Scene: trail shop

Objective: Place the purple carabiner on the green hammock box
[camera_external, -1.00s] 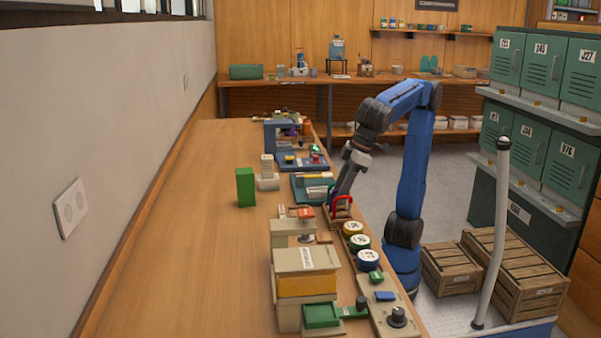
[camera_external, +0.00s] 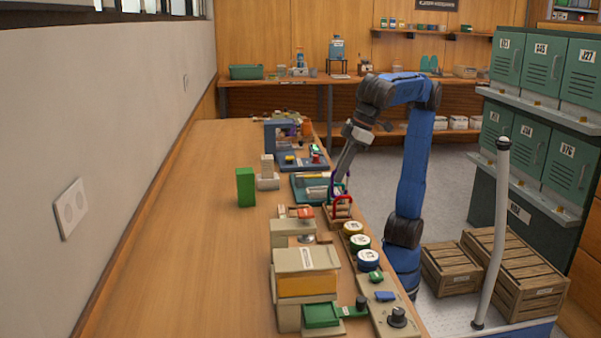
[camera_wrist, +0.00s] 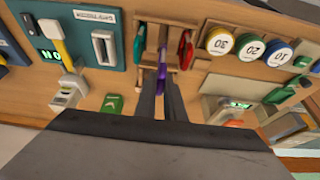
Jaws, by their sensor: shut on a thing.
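The purple carabiner (camera_wrist: 162,66) is between the fingertips of my gripper (camera_wrist: 162,88) in the wrist view. In the external view, my gripper (camera_external: 340,178) is shut and tilted just above the small wooden rack, with a purple edge of the carabiner (camera_external: 334,188) at its tip. The green hammock box (camera_external: 245,187) stands upright on the wooden counter, left of the gripper and apart from it. It also shows in the wrist view as a green block (camera_wrist: 113,104).
A wooden rack (camera_wrist: 170,20) holds a green carabiner (camera_wrist: 139,42) and a red carabiner (camera_wrist: 185,50) on either side. Numbered round tins (camera_external: 360,242) line the counter's right edge. A pale stand (camera_external: 268,180) is beside the box. The counter's left side is clear.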

